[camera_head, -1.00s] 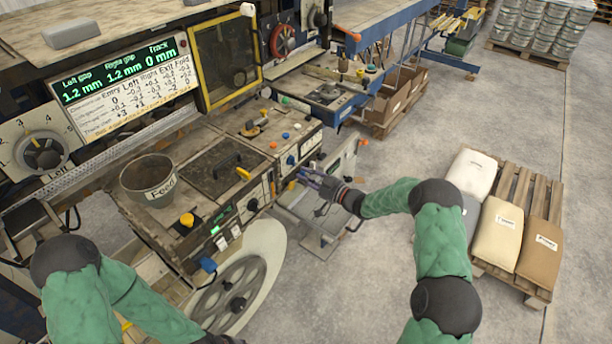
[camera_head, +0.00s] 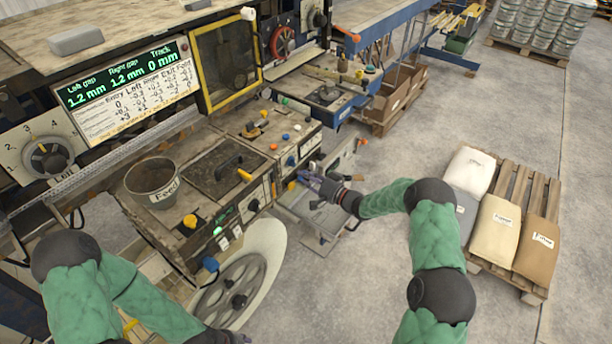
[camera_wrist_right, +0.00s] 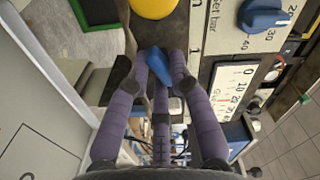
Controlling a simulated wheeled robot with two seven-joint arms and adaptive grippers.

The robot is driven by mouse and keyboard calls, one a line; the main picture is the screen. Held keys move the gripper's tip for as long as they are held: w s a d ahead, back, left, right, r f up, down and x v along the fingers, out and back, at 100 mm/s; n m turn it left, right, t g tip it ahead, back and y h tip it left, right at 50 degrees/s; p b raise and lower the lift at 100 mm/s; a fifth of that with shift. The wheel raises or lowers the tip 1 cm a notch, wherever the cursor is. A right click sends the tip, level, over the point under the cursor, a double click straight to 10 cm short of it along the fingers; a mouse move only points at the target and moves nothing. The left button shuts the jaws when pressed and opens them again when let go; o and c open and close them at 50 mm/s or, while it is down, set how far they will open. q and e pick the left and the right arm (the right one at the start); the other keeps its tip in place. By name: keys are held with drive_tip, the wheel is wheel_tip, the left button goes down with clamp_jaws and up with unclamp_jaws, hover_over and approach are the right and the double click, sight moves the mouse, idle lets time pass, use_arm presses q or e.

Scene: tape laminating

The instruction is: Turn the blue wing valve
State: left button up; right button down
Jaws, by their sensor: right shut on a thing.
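The blue wing valve (camera_wrist_right: 159,72) shows in the right wrist view between the purple fingertips, below a large yellow knob. My right gripper (camera_wrist_right: 160,66) is shut on it, with the fingers closing from both sides and one between. The fingers hide part of the valve. In the head view my right gripper (camera_head: 304,179) reaches from the right to the end face of the machine's control bench. The valve is too small and covered to make out there.
A blue pointer knob (camera_wrist_right: 264,16) on a numbered scale and a white dial (camera_wrist_right: 234,84) sit close to the right of the fingers. A feed pot (camera_head: 152,181) and a large wheel (camera_head: 232,290) are left of the right gripper. Open floor lies toward the pallet of sacks (camera_head: 500,222).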

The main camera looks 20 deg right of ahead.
drive_tip(key=m+p, duration=0.1)
drive_tip(key=m, duration=0.4)
drive_tip(key=shift+f, duration=0.15)
drive_tip(key=shift+f+m, duration=0.1)
drive_tip(key=shift+m, duration=0.2)
idle(0.3)
drive_tip(key=c, duration=1.1)
unclamp_jaws()
drive_tip(key=shift+c, duration=0.2)
drive_tip(key=shift+s, duration=0.15)
drive_tip(key=v, duration=1.2)
drive_tip(key=shift+d, duration=0.1)
